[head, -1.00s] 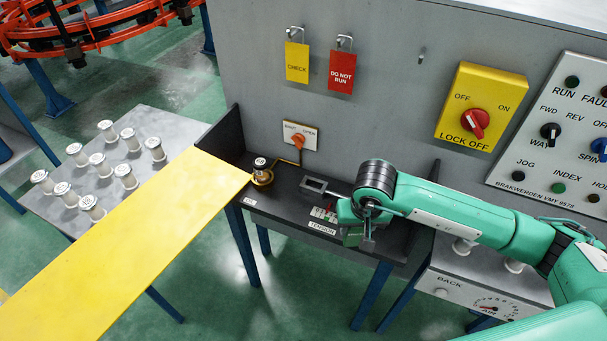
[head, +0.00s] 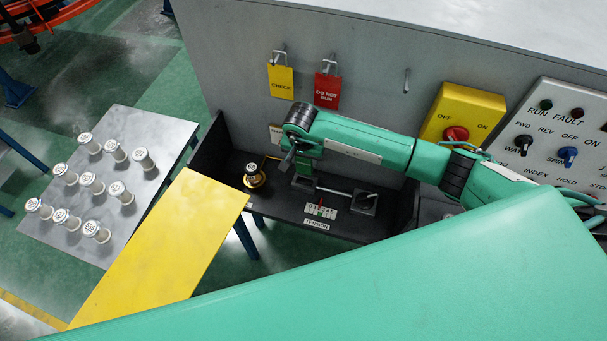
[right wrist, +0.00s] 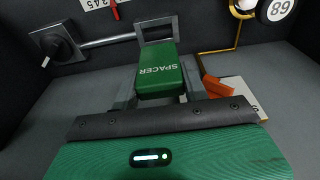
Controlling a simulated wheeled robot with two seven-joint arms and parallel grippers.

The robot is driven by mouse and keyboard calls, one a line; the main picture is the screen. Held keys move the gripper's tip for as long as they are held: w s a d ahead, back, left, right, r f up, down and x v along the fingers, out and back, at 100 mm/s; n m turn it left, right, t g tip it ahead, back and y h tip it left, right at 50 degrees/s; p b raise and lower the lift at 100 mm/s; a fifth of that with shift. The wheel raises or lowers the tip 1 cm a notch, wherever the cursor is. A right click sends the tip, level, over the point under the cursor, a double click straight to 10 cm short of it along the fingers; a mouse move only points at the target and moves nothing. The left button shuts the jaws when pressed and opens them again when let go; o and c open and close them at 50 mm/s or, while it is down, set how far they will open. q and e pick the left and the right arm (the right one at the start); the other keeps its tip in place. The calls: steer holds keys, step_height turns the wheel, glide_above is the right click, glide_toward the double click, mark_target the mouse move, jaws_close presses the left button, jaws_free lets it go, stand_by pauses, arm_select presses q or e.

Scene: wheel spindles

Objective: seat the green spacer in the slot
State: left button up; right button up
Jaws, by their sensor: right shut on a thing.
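The green spacer (right wrist: 160,78), a block with white lettering, is in my right gripper in the right wrist view. The right gripper (head: 297,172) is shut on it, with a grey finger along each side. The slot appears to be the grey rectangular frame (right wrist: 155,27) on the end of a metal rod. The spacer's far end overlaps the frame's near edge in the picture; I cannot tell whether it touches or enters it. In the head view the gripper is above the frame (head: 303,184), and the arm hides most of the spacer. My left gripper is not in view.
The rod runs to a dark block (head: 365,202) on the black shelf. A spindle with a white cap (head: 252,176) stands left of the gripper. The yellow panel (head: 165,245) and a grey table (head: 50,228) with several spools lie further left. The machine wall is behind.

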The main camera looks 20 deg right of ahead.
mark_target(304, 173)
step_height(304, 173, down, 4)
steer(key=shift+f+b, duration=0.15)
steer(key=shift+b, duration=0.6)
step_height(304, 173, down, 4)
steer(key=shift+f+b, duration=0.25)
steer(key=shift+b, duration=0.95)
steer(key=shift+r, duration=0.1)
steer(key=shift+f, duration=0.25)
steer(key=o, duration=1)
steer(key=shift+r, duration=0.1)
